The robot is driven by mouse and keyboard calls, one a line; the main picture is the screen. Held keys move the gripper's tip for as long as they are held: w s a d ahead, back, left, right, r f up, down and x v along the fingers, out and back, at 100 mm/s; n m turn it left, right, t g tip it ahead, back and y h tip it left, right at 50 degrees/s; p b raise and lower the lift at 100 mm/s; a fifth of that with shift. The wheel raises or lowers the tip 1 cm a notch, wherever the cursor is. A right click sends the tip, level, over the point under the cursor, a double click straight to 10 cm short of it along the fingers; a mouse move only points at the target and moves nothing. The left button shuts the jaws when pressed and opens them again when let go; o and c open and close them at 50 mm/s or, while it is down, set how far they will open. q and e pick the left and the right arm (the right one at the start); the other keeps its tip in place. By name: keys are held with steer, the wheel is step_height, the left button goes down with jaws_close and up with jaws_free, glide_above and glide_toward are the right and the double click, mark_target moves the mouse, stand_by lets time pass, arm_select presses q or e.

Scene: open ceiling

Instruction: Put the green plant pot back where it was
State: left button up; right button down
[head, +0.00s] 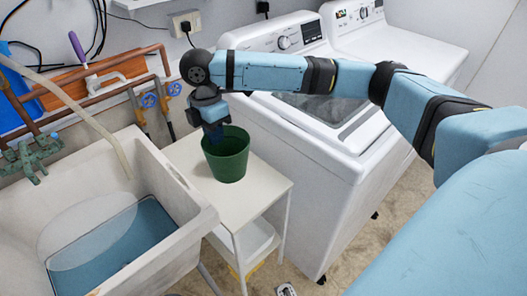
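The green plant pot (229,163) stands upright on the small white side table (262,191), between the sink and the washing machine. Its inside looks dark, and I cannot see its bottom. My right gripper (213,131) points down at the pot's back-left rim, with its finger end at or just inside the rim. The fingers overlap in this view, so I cannot tell whether they are closed on the rim. My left gripper is not in view.
A white utility sink (185,222) holding bluish water is left of the table. White top-loading machines (330,145) stand to the right, under my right arm. Pipes with blue valve handles (149,100) run along the wall. The table's front corner is clear.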

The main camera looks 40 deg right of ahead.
steer(key=w+d+f+n+t+h+b, duration=0.15)
steer(key=d+f+n, duration=0.5)
steer(key=n, duration=1.35)
steer(key=f, duration=2)
steer(key=shift+w+f, duration=0.2)
steer(key=shift+w, duration=0.1)
steer(key=shift+f, duration=0.1)
steer(key=c, duration=1.4)
jaws_free()
steer(key=shift+o, duration=0.2)
step_height(320, 180, up, 12)
steer(key=a, duration=0.1)
steer(key=shift+s+a, duration=0.15)
steer(key=shift+a, duration=0.1)
